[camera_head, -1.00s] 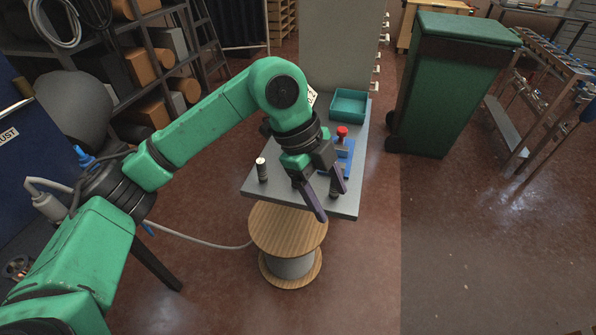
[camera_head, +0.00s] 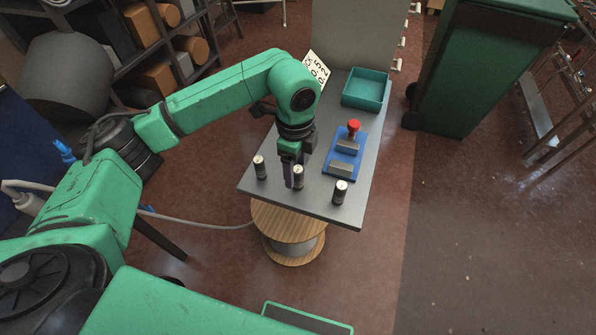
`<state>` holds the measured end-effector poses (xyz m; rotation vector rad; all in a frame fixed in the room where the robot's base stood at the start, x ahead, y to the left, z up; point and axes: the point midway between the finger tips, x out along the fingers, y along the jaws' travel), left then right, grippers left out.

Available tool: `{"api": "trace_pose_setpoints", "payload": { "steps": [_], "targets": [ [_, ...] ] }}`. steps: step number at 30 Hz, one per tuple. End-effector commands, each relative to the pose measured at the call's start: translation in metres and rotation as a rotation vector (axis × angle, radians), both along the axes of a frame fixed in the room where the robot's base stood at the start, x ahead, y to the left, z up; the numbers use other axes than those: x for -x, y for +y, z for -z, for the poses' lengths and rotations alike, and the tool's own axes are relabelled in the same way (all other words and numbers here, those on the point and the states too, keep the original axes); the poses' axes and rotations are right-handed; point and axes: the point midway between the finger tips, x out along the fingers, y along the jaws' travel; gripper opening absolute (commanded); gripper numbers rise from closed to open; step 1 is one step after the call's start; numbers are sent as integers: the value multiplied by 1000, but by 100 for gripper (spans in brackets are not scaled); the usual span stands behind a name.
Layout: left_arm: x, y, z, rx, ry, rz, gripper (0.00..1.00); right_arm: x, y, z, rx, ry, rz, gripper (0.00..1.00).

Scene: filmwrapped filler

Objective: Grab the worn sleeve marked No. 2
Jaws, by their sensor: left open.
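Three small dark sleeves with pale bands near their tops stand upright in a row on the grey table (camera_head: 318,200): a left one (camera_head: 260,168), a middle one (camera_head: 298,178) and a right one (camera_head: 341,193). Their markings are too small to read, so I cannot tell which is No. 2. My left gripper (camera_head: 294,172) is open, fingers pointing down, close beside the middle sleeve; I cannot tell whether it touches. A white card (camera_head: 318,70) with black writing stands behind my left arm, partly hidden. My right gripper is not in view.
A blue fixture (camera_head: 333,172) with a red knob (camera_head: 354,126) and grey blocks sits right of the gripper. A teal tray (camera_head: 365,104) is at the table's back. A green bin (camera_head: 475,75) stands to the right, shelving (camera_head: 205,50) at back left.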

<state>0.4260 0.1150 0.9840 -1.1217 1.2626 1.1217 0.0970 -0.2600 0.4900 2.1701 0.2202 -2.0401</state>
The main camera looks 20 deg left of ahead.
Motion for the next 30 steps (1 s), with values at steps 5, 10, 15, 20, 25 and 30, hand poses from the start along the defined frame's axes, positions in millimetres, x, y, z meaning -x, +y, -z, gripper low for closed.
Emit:
{"api": "trace_pose_setpoints", "payload": {
  "steps": [5,10,15,20,25,30],
  "targets": [
    [-4,-5,28,-2,7,0,72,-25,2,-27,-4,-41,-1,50],
    [-4,-5,49,0,2,2,72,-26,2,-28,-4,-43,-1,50],
    [-4,-5,50,1,1,2,68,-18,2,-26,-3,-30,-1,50],
    [-4,-5,50,1,1,2,7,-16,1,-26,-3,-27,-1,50],
    [-5,-5,49,1,1,2,0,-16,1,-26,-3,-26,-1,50],
    [-5,-5,48,1,0,2,0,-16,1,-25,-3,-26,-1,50]
  ]
}}
